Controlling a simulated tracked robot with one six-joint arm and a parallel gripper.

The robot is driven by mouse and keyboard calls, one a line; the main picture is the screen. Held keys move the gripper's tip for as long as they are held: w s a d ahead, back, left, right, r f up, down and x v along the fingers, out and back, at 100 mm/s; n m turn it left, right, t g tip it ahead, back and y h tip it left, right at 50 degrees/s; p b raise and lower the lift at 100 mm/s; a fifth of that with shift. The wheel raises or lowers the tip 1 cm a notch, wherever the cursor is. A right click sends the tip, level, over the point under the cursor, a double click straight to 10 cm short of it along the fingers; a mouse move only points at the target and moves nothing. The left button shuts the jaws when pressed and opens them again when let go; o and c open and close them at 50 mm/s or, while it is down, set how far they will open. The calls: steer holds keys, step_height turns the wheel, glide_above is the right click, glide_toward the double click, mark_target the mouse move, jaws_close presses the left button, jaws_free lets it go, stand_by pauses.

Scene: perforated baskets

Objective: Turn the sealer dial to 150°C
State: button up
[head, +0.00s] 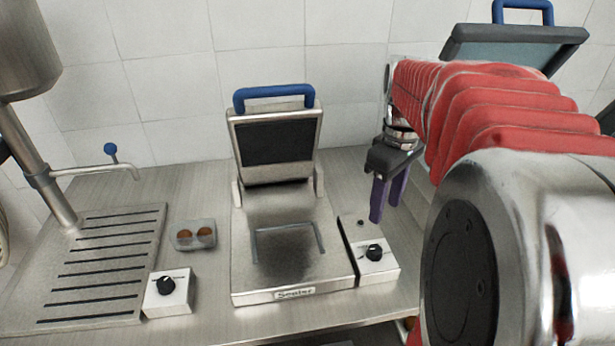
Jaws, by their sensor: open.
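The sealer (290,293) stands on the metal counter with its lid (276,142) raised and a blue handle (274,92) on top. Its name is on the front edge. A white control box (378,268) at its right side carries a black dial (374,252). The dial's markings are too small to read. My gripper (387,200) is open and empty, with purple fingers pointing down. It is above and behind the dial, apart from it. My red-sleeved arm comes in from the right.
A second white box with a black dial (166,285) stands left of the sealer. A small tray (195,234) with two brown round items lies behind it. A slotted drain board (100,265) and a tap (100,170) are at left. A tiled wall closes the back.

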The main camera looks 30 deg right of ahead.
mark_target(376, 248)
steer(key=shift+f, duration=0.15)
step_height(376, 248, down, 14)
steer(key=shift+r, duration=0.25)
stand_by(0.7)
steer(key=shift+c, duration=0.3)
